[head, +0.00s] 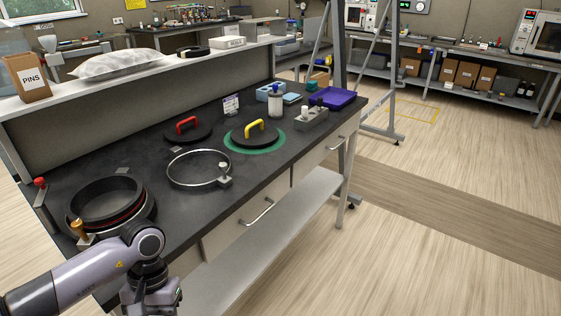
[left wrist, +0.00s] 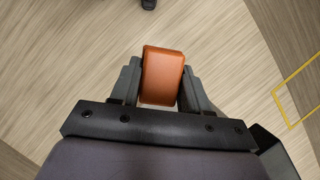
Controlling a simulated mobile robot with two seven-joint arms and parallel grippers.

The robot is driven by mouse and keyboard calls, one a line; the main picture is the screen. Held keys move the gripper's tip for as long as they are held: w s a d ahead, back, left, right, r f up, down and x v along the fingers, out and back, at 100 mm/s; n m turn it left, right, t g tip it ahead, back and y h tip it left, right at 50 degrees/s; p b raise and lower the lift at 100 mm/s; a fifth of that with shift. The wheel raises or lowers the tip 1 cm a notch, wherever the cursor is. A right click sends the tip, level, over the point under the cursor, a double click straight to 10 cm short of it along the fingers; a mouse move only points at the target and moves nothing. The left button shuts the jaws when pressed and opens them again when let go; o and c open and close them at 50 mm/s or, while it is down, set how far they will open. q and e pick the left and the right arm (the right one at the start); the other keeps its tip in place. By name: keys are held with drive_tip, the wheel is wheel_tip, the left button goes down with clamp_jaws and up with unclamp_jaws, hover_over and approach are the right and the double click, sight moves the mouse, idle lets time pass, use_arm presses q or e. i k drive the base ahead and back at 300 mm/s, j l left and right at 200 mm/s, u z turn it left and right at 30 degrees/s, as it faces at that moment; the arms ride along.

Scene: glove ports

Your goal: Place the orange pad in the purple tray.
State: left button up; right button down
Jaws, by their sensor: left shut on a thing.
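The orange pad (left wrist: 162,75) is a rounded block in the left wrist view. My left gripper (left wrist: 162,88) is shut on it, one finger on each side, with wood floor below. In the head view my left arm comes in at the lower left, in front of the bench. My left gripper's body shows at the bottom edge there, but its fingertips and the pad are out of the picture. The purple tray (head: 334,98) lies at the far right end of the dark bench top, well away from my left gripper. My right gripper is not in view.
On the bench top (head: 118,157) are a black ring port (head: 110,203), a metal ring clamp (head: 199,169), a red-handled lid (head: 187,132) and a yellow-handled lid (head: 255,135) on a green disc. A grey block (head: 311,119) stands before the tray. Floor right of the bench is clear.

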sight(333, 100)
drive_tip(key=i+l, duration=0.3)
drive_tip(key=i+l+u, duration=0.15)
drive_tip(key=i+l, duration=0.15)
drive_tip(key=l, duration=0.25)
drive_tip(key=i+l, duration=0.25)
drive_tip(key=l, duration=0.2)
drive_tip(key=i+l+u, duration=0.15)
drive_tip(key=i+l, duration=0.15)
drive_tip(key=l, duration=0.15)
drive_tip(key=i+l, duration=0.25)
drive_tip(key=l, duration=0.2)
drive_tip(key=i+l+u, duration=0.1)
drive_tip(key=i+l, duration=0.15)
drive_tip(key=l, duration=0.25)
drive_tip(key=i+l+u, duration=0.1)
drive_tip(key=l, duration=0.4)
drive_tip(key=i+l, duration=0.35)
drive_tip(key=l, duration=0.15)
drive_tip(key=u, duration=0.05)
